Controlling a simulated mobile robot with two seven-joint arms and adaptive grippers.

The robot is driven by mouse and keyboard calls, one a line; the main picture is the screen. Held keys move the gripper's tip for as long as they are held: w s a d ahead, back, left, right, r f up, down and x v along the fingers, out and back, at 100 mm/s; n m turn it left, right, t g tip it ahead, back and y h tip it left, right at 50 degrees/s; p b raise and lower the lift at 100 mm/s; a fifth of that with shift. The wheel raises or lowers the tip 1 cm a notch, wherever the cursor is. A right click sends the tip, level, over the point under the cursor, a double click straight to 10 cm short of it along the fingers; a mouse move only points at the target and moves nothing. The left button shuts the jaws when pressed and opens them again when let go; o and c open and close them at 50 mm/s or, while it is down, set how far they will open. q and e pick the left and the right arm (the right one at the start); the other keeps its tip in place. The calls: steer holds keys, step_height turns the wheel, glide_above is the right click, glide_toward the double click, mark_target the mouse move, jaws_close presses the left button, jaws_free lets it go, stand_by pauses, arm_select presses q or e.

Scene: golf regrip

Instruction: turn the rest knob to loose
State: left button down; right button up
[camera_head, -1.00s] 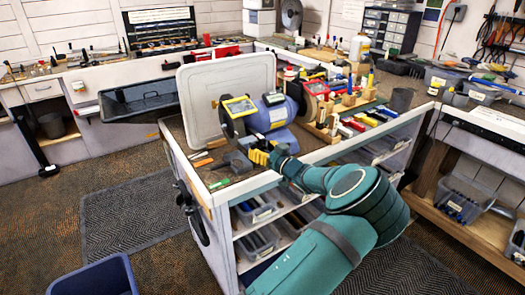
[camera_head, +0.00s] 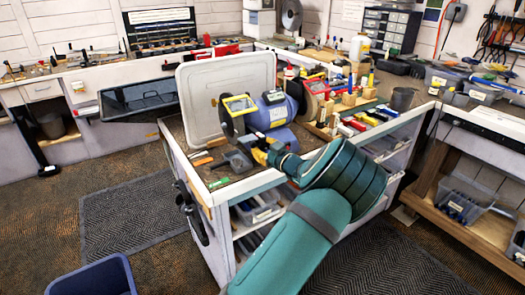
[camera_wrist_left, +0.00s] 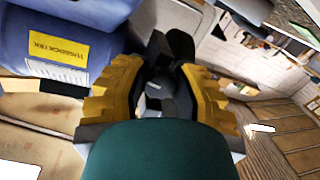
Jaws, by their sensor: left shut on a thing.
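The blue bench grinder (camera_head: 268,113) stands on the workbench, with a yellow-framed shield (camera_head: 240,105) at its left wheel. In the head view my left gripper (camera_head: 259,155) is low in front of the grinder, beside the dark rest parts (camera_head: 237,161). The rest knob is hidden there by the fingers. In the left wrist view the yellow ridged fingers of my left gripper (camera_wrist_left: 156,92) are on both sides of a dark knob (camera_wrist_left: 154,88) with a grey centre, and are shut on it. The grinder body (camera_wrist_left: 50,48) is close on the left. My right gripper is out of view.
A pale upright panel (camera_head: 227,82) stands behind the grinder. Wooden blocks and coloured tools (camera_head: 350,122) fill the bench to the right. A small green item (camera_head: 219,183) lies near the bench's front left edge. A blue bin (camera_head: 95,278) stands on the floor.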

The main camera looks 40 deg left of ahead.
arm_select(q)
steer(key=shift+n, duration=0.7)
steer(key=c, duration=0.7)
jaws_free()
steer(key=v, duration=1.2)
